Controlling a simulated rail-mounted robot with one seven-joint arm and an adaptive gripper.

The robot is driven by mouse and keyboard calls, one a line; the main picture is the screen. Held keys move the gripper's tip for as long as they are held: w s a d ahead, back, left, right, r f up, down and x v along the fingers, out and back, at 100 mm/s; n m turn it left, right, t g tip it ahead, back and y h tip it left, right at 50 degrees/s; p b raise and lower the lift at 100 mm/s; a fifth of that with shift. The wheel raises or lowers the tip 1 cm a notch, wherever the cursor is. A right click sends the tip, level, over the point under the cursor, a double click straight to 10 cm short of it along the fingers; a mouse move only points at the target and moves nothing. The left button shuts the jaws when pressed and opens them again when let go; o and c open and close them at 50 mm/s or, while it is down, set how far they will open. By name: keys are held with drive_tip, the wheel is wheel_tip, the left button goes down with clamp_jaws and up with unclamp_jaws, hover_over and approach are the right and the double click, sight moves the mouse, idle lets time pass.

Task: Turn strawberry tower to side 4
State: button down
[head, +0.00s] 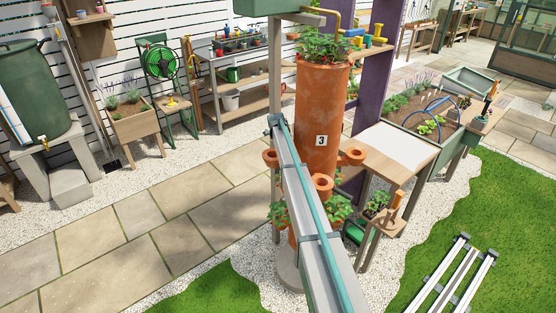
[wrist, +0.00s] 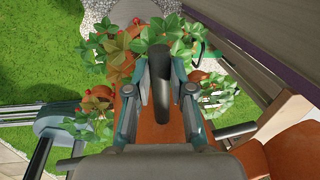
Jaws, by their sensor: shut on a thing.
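The strawberry tower (head: 318,105) is a tall upright terracotta cylinder with leafy plants on top and planted pockets lower down. A white plate with the number 3 (head: 321,141) faces the head camera. In the wrist view its orange wall (wrist: 165,128) lies below my gripper, with leaves and red berries around. My gripper (wrist: 161,85) is shut on a dark bar-like handle (wrist: 161,65) at the tower. Another dark bar (wrist: 236,131) sticks out at the right. My arm crosses in front of the tower in the head view, and the gripper is hidden there.
A purple post (head: 376,70) and a wooden bench with a white top (head: 396,143) stand close to the tower's right. A grey post (head: 275,70) stands at its left. Paving (head: 130,215) lies open to the left. White rails (head: 455,280) lie on the grass.

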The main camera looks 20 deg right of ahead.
drive_tip(key=c, duration=1)
unclamp_jaws()
drive_tip(key=shift+r, duration=0.1)
drive_tip(key=v, duration=1.1)
drive_tip(key=shift+r, duration=0.4)
